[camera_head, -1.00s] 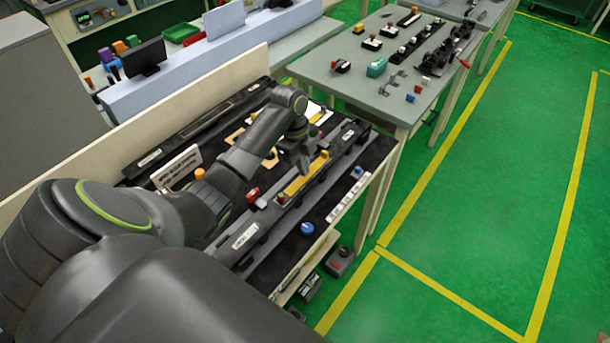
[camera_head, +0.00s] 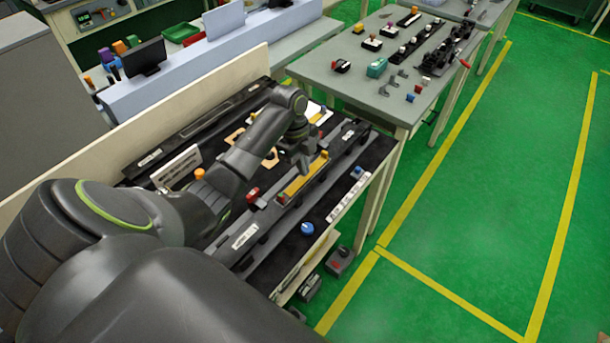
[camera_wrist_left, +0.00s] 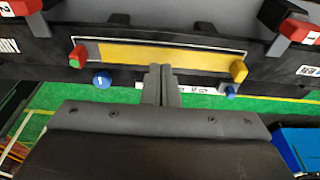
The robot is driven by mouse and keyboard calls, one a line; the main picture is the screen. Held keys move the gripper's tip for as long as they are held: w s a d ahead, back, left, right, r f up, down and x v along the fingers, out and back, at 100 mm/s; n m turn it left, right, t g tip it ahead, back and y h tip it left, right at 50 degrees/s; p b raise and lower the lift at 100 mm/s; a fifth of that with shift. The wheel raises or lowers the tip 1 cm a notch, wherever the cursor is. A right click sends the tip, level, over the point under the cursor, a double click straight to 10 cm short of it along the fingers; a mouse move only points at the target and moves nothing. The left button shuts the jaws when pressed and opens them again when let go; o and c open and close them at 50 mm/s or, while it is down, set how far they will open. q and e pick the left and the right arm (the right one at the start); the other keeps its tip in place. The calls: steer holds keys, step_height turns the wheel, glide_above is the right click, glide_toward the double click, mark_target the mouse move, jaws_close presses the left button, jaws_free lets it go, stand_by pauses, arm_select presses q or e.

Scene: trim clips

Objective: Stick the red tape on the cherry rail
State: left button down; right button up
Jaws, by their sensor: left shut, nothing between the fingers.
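A long dark rail (camera_head: 243,236) runs diagonally across the near bench, with a yellow strip (camera_head: 299,187) along it. The strip also shows in the left wrist view (camera_wrist_left: 165,57), with a red and green knob (camera_wrist_left: 77,56) at its left end and a yellow knob (camera_wrist_left: 239,71) at its right. My left gripper (camera_head: 307,174) is over the strip. Its fingers (camera_wrist_left: 161,70) are shut and empty, their tips by the strip's lower edge in the wrist view; I cannot tell whether they touch. I cannot pick out a red tape or tell which rail is the cherry one. My right gripper is not in view.
Red clips (camera_wrist_left: 297,27) sit on the rail on both sides of the strip. A blue knob (camera_head: 307,229) stands near the bench's front. Cream panel (camera_head: 210,95) bounds the bench behind. A second grey table (camera_head: 330,84) holds small parts. Green floor (camera_head: 480,200) is clear at right.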

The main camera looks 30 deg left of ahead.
arm_select(q)
steer(key=shift+f+b, duration=0.4)
steer(key=shift+f, duration=0.3)
stand_by(0.6)
steer(key=shift+r, duration=0.1)
stand_by(0.4)
step_height(320, 180, up, 7)
steer(key=p, duration=0.7)
stand_by(0.3)
steer(key=shift+d, duration=0.1)
